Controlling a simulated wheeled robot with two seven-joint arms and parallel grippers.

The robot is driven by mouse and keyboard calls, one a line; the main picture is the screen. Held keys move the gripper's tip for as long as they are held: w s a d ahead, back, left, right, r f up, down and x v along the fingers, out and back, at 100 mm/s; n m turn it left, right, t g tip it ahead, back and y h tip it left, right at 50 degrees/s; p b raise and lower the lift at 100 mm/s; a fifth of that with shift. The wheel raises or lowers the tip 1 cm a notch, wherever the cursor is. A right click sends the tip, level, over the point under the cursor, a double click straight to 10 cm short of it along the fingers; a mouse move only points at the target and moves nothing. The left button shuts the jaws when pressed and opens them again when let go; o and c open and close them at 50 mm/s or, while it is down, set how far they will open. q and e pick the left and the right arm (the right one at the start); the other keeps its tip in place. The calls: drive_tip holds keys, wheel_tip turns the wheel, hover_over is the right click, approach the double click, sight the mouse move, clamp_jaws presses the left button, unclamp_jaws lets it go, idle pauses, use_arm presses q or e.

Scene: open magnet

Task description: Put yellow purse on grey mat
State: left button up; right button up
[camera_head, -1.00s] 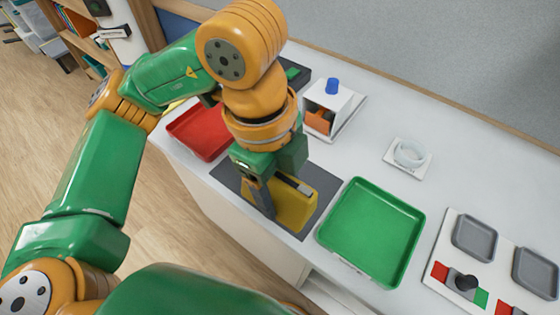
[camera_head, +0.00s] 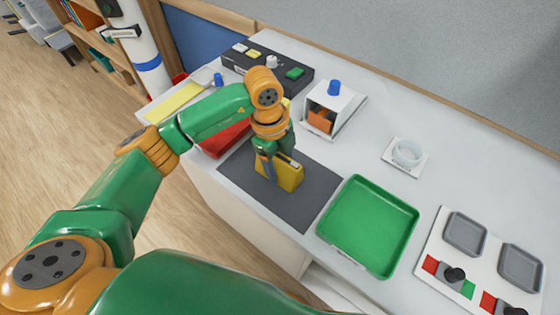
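The yellow purse (camera_head: 289,178) is upright and appears over the far left part of the grey mat (camera_head: 305,205). My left gripper (camera_head: 279,167) comes down on it from above, with its fingers at the purse's upper part, and looks shut on it. The fingers hide part of the purse. I cannot tell for sure whether the purse's bottom touches the mat. The near and right parts of the mat are bare. My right gripper is not in view.
A green tray (camera_head: 368,228) stands right of the mat, and a red tray (camera_head: 225,138) left of it, partly behind my arm. A white box with a blue knob (camera_head: 334,88) stands behind. A black panel (camera_head: 250,65) lies at the back left.

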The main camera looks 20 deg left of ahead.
use_arm(q)
drive_tip(key=o, duration=0.4)
drive_tip(key=shift+r, duration=0.15)
drive_tip(key=r, duration=0.3)
drive_tip(key=a+r+b, duration=0.1)
drive_tip(key=r, duration=0.7)
drive_tip(key=shift+a, duration=0.25)
drive_tip(key=shift+r, duration=0.4)
drive_tip(key=shift+f, duration=0.1)
